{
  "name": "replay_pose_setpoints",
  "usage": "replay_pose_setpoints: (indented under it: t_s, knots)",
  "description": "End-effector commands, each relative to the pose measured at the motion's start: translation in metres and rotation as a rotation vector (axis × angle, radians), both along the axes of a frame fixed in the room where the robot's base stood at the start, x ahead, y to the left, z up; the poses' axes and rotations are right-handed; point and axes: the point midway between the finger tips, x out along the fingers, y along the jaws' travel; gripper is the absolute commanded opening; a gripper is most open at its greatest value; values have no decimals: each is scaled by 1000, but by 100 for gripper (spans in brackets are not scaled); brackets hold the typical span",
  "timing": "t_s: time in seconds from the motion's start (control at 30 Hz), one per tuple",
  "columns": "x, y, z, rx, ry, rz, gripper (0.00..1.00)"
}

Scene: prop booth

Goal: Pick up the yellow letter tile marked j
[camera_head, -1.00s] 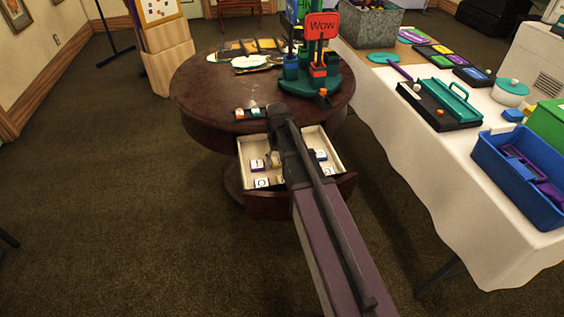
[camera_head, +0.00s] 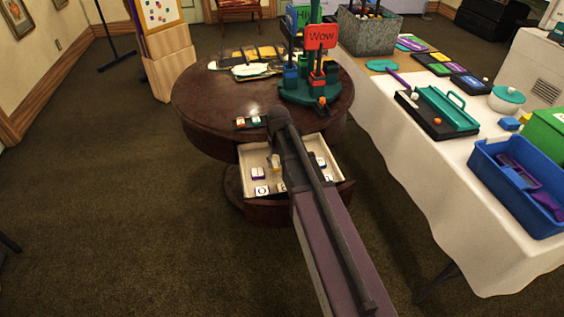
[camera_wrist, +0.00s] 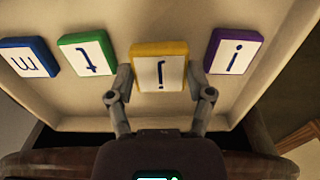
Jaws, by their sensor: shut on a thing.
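The yellow letter tile (camera_wrist: 158,70) has a white face with a dark blue j, shown hook-up in the wrist view. My gripper (camera_wrist: 160,84) is shut on it, one finger at each side edge. The tile looks slightly larger than its neighbours; I cannot tell whether it is clear of the drawer floor. In the head view, a yellow bit of it (camera_head: 275,161) shows beside my arm, which hides my fingers. The open drawer (camera_head: 252,154) of the round table is around the tile.
A purple tile (camera_wrist: 236,52) is close on the right, with a green tile (camera_wrist: 87,53) and a blue tile (camera_wrist: 28,57) on the left. Drawer walls enclose them. The round dark table (camera_head: 205,100) carries a sign stand (camera_head: 310,92). A white-clothed table (camera_head: 420,190) stands at right.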

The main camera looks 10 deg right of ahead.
Motion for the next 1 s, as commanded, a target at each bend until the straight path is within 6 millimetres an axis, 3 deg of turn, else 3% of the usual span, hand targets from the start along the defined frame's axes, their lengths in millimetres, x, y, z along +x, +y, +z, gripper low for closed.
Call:
replay_pose_setpoints:
  t_s: [0.03,0.5,1.0]
  knots:
    - [0,0,10,0,0,0,35]
    - [0,0,58,0,0,0,35]
    - [0,0,75,0,0,-1,35]
